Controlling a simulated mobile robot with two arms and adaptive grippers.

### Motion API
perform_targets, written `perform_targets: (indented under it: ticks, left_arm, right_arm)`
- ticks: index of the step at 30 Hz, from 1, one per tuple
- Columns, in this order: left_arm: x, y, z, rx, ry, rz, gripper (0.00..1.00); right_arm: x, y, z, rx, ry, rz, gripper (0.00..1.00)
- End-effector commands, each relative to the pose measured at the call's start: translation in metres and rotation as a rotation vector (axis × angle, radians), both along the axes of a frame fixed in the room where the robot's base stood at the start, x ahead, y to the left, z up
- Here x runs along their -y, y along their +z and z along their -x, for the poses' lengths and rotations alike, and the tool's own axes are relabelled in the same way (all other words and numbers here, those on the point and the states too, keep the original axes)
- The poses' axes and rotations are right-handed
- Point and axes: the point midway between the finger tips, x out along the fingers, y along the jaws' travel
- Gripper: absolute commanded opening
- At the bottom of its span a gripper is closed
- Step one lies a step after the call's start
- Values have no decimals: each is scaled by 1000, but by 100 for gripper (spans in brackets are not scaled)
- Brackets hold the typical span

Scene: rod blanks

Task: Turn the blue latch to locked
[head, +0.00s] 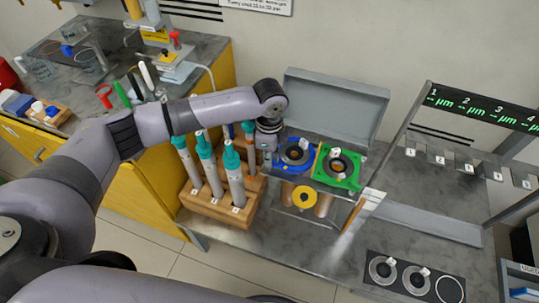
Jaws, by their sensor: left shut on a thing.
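The blue latch (297,155) shows as a blue rounded piece around a dark round fitting, on the left half of the open grey case on the bench. My left gripper (268,157) reaches down at its left edge and is shut on its blue end. The fingertips and the gripped part are mostly hidden by the gripper and small in the view. I cannot read from here whether the latch is at its locked mark. My right gripper is not in view.
A green square plate (352,182) with a round fitting sits right of the latch. A yellow ring (304,197) is below. A wooden rack (218,219) with teal-capped tubes stands close left of the gripper. The grey lid (335,105) stands up behind.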

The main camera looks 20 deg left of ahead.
Motion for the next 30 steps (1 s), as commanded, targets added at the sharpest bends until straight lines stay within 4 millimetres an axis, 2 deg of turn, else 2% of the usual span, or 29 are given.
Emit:
perform_targets:
  ticks: [8, 18, 30]
  left_arm:
    - [1, 7, 2, -7, 172, 1, 0]
    - [1, 6, 2, -7, 477, 0, 0]
    - [1, 2, 1, -4, 743, 1, 0]
  right_arm:
    - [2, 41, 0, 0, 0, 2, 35]
    - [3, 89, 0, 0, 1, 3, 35]
    - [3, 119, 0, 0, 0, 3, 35]
